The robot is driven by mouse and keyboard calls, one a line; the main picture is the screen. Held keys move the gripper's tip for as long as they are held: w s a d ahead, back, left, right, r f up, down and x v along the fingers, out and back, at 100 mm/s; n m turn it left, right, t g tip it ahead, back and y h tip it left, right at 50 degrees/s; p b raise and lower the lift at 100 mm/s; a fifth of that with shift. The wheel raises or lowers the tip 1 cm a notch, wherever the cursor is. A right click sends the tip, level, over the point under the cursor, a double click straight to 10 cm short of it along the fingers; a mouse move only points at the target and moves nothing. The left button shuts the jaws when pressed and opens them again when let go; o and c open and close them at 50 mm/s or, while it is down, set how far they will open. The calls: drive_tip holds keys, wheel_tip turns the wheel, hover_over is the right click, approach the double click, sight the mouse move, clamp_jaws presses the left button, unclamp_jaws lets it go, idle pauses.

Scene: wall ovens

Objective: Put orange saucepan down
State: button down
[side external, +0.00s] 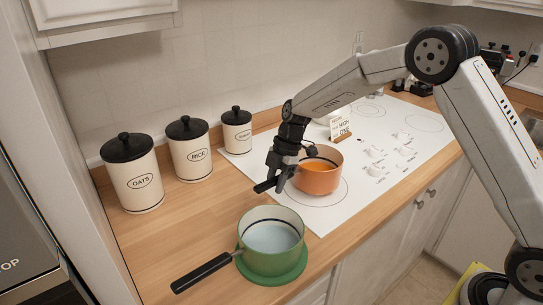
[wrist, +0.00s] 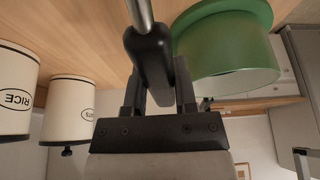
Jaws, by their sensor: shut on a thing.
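The orange saucepan (side external: 318,175) is upright over a ring on the left part of the white cooktop (side external: 330,215), with orange content inside. I cannot tell whether its base touches the surface. My gripper (side external: 279,180) is shut on its black handle (side external: 266,185), to the left of the pot. In the wrist view, the handle (wrist: 150,55) lies between the fingers of my gripper (wrist: 158,92), with its metal stem running up out of view. The orange pot body is out of the wrist view.
A green saucepan (side external: 271,252) stands on a green round mat (side external: 290,277) at the counter front, its black handle pointing left. Canisters for oats (side external: 133,180), rice (side external: 189,155) and a smaller one (side external: 237,135) line the back. A small sign (side external: 341,125) stands behind the orange saucepan.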

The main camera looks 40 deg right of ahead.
drive_tip(key=shift+f, duration=0.85)
drive_tip(key=shift+c, duration=2)
unclamp_jaws()
drive_tip(key=shift+f, duration=0.1)
drive_tip(key=shift+r, duration=0.2)
drive_tip(key=v, duration=1.2)
